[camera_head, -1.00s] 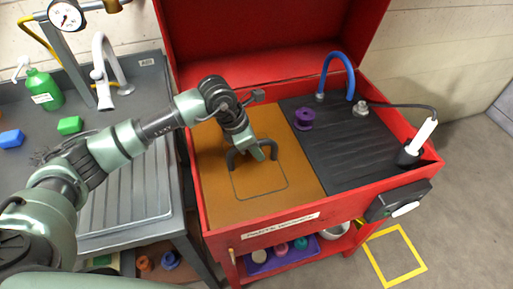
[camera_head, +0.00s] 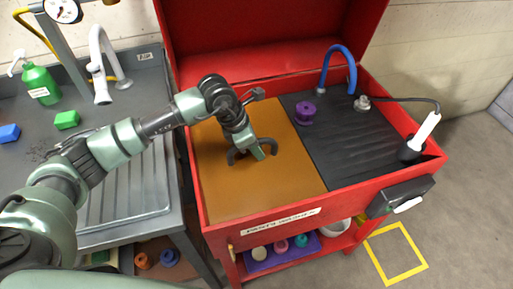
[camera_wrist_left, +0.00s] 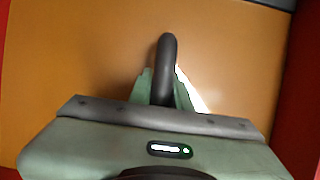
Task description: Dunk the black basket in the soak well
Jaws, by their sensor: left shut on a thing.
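The soak well (camera_head: 235,195) is the left part of the red parts washer and is filled with flat orange-brown liquid. Only the black handle of the black basket (camera_head: 233,157) shows above the liquid; the basket's rim and body are hidden below the surface. My left gripper (camera_head: 254,150) is low over the well and shut on the handle. In the left wrist view the dark handle (camera_wrist_left: 168,60) runs between the green fingers (camera_wrist_left: 163,90). My right gripper is out of view.
To the right of the well is a black ribbed drain board (camera_head: 350,150) with a purple spool-shaped part (camera_head: 305,112), a blue hose (camera_head: 338,65) and a white-handled brush (camera_head: 424,132). The red walls and raised lid (camera_head: 270,35) enclose the well. A grey sink bench (camera_head: 125,200) stands left.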

